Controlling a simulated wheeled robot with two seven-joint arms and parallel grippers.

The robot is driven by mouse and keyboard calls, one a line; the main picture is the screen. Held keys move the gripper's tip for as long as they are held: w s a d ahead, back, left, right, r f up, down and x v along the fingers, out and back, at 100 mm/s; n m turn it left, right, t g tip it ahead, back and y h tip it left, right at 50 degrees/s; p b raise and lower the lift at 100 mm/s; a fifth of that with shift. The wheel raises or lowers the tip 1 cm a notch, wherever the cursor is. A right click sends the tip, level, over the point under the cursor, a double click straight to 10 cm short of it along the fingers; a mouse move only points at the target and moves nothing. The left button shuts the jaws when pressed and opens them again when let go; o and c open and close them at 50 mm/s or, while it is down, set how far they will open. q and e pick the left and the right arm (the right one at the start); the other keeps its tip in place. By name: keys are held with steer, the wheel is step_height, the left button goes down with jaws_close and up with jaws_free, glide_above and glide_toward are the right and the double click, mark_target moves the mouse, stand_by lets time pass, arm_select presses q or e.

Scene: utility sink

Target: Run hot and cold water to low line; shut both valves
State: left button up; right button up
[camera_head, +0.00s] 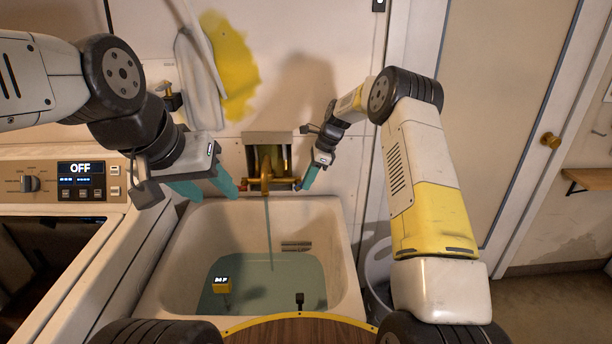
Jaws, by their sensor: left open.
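A brass faucet (266,170) is mounted on the wall above the white sink (172,262). A thin stream of water (269,235) falls from its spout into greenish water (262,283) in the basin. My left gripper (206,189) has teal fingers spread apart, left of the faucet, over the sink's back left rim, holding nothing visible. My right gripper (309,179) is close to the right end of the faucet, where the valve handle (296,183) is partly hidden. Whether it touches the handle, or how far its fingers are apart, I cannot tell.
A dark slotted piece (296,246) is on the basin's back wall. An appliance (60,190) reading OFF stands left. A white bin (377,268) stands right of the sink.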

steer(key=shift+a+f, duration=0.1)
steer(key=shift+f, duration=0.1)
steer(key=shift+c, duration=0.5)
jaws_close()
steer(key=shift+d+f+y, duration=0.2)
steer(key=shift+f+y, duration=0.05)
steer(key=shift+y, duration=0.45)
steer(key=shift+d+f+y, duration=0.2)
steer(key=shift+y, duration=0.5)
steer(key=shift+d+f+y, duration=0.1)
steer(key=shift+f+y, duration=0.25)
steer(key=shift+y, duration=0.8)
steer(key=shift+d+f+y, duration=0.1)
steer(key=shift+f+y, duration=0.25)
steer(key=shift+y, duration=0.8)
